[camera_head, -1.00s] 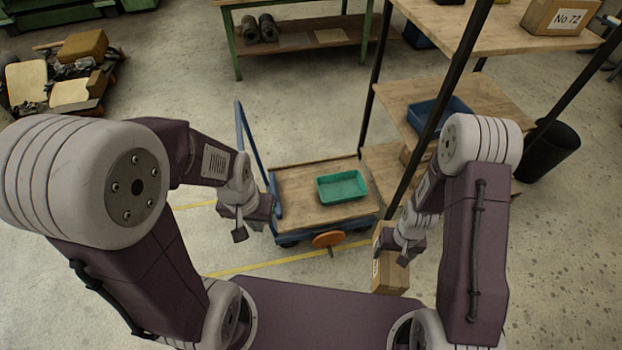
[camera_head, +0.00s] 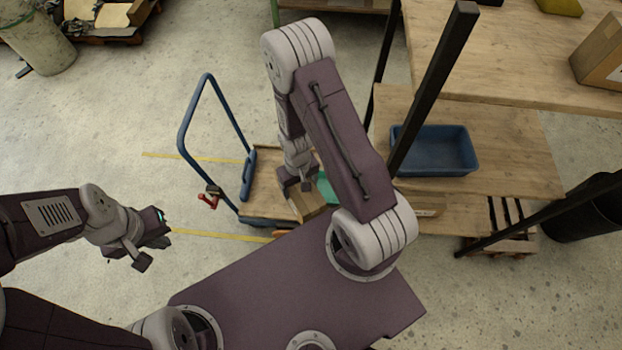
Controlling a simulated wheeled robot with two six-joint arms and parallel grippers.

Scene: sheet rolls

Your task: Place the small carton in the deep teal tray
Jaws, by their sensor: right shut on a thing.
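My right gripper (camera_head: 297,188) is shut on the small brown carton (camera_head: 309,203) and holds it over the cart. The carton shows just below the gripper; its height above the deck is hard to tell. The teal tray (camera_head: 326,190) is mostly hidden behind my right arm; only a strip of it shows, just right of the carton. I cannot tell whether the carton overlaps the tray. My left gripper (camera_head: 151,239) is open and empty, out over the floor to the left of the cart.
The cart's wooden deck (camera_head: 264,190) has a blue push handle (camera_head: 183,135) on its left. A shelf rack with a dark post (camera_head: 437,85) stands to the right, with a blue bin (camera_head: 434,150) on a shelf. The floor at left is mostly clear.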

